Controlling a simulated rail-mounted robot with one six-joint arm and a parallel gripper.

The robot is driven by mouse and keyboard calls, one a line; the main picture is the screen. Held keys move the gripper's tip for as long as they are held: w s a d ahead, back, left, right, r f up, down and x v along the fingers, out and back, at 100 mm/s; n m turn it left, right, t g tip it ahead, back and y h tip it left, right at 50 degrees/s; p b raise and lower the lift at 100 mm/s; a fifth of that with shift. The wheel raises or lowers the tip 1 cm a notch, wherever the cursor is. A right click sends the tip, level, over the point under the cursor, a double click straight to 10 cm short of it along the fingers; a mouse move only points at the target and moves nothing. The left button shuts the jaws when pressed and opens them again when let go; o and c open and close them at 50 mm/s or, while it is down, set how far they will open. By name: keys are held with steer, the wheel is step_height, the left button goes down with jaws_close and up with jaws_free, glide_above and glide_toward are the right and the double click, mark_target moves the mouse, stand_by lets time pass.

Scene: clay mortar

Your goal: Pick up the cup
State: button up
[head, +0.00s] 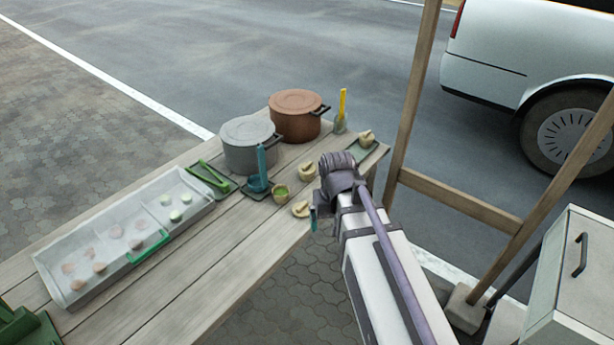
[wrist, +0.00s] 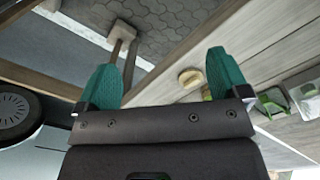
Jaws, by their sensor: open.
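Small round cup-like vessels stand on the wooden table. One cup holding something green (head: 281,192) is near the table's right edge; beside it are a beige mortar with a pestle (head: 300,209) and another beige mortar (head: 307,172). I cannot tell which is the task's cup. My gripper (wrist: 165,72) is open and empty in the wrist view, its teal fingers wide apart. A beige round vessel (wrist: 190,78) shows beyond the gripper, near the right finger, which partly covers another. In the head view my arm reaches to the right of the table edge.
A grey pot (head: 248,146) and a brown pot (head: 296,117) stand at the back. A tall teal object (head: 260,176) and a clear jar with a yellow item (head: 340,122) stand nearby. A long tray (head: 90,235) is left. A wooden frame (head: 455,202) rises at right.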

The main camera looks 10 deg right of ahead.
mark_target(307, 164)
steer(key=w+n, duration=0.2)
steer(key=w, duration=0.9)
steer(key=w+f+n, duration=0.1)
steer(key=w+n, duration=0.1)
steer(key=w, duration=1)
steer(key=w+n+b, duration=0.1)
steer(key=w+n, duration=0.1)
steer(key=w, duration=1)
steer(key=shift+d+f, duration=0.2)
steer(key=shift+f, duration=0.2)
steer(key=shift+n, duration=0.8)
steer(key=shift+s, duration=0.4)
steer(key=f+b, duration=1.1)
steer(key=shift+a, duration=0.25)
steer(key=shift+r, duration=0.2)
steer(key=c, duration=1)
